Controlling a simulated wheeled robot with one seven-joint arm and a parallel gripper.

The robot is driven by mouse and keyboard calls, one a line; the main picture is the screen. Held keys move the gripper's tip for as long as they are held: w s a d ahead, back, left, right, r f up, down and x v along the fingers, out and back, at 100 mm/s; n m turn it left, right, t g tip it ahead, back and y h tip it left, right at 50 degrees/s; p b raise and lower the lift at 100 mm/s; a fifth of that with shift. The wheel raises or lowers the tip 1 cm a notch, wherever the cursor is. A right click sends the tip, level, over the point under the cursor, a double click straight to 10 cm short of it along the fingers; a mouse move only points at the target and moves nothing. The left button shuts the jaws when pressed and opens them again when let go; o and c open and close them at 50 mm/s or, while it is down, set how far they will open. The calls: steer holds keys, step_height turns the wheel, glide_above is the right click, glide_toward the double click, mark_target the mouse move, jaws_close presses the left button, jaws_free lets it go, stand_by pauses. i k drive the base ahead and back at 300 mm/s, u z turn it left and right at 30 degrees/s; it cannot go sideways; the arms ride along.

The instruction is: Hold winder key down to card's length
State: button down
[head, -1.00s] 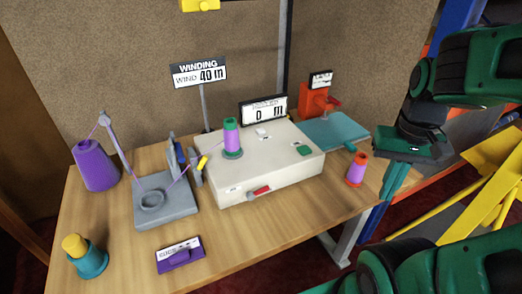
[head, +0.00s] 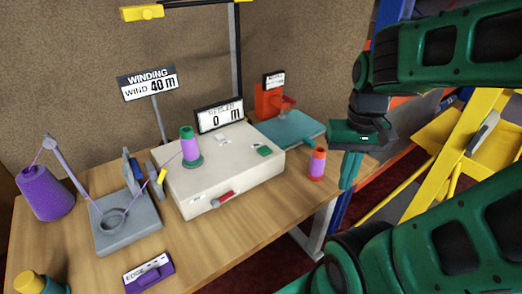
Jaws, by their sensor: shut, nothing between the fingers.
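The winder (head: 230,180) is a cream box on the table. Its display (head: 219,117) reads 0 m. A green key (head: 264,151) sits on its top and a red lever (head: 222,198) on its front. A purple thread spool (head: 190,147) stands on the winder in a green base. The card (head: 149,84) on a post reads "WINDING WIND 40 m".
The orange and purple spool (head: 317,164) stands near the table's right edge. A purple cone (head: 45,193) feeds thread through a grey guide (head: 125,222). A teal-based orange device (head: 275,106) is at the back. A purple "EDGE" block (head: 150,274) lies in front.

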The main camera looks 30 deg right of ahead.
mark_target(265, 150)
steer(key=u, duration=1.6)
steer(key=k, duration=1.1)
steer(key=z, duration=1.4)
steer(key=i, duration=1.05)
steer(key=u, duration=0.05)
